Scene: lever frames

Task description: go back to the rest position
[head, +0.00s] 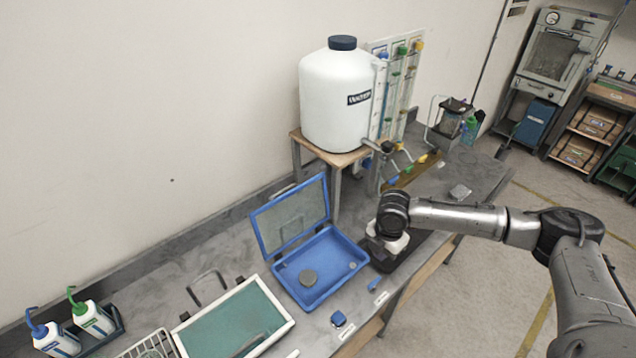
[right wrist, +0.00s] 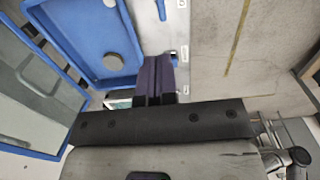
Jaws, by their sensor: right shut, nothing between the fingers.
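My right gripper (head: 384,264) is just right of the open blue case (head: 346,283), over the table's front part. Its arm comes in from the right. In the right wrist view the two dark fingers (right wrist: 155,66) are together with nothing between them. The blue case also shows in that view (right wrist: 78,38), up and left of the fingers. My left gripper is in neither view.
A white tank (head: 336,100) stands on a small stand at the back, beside a valve panel (head: 398,75). A green-topped tray (head: 230,325), wash bottles (head: 92,318) and a blue block (head: 338,319) are on the table (head: 225,248). Floor (head: 500,270) shows at right.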

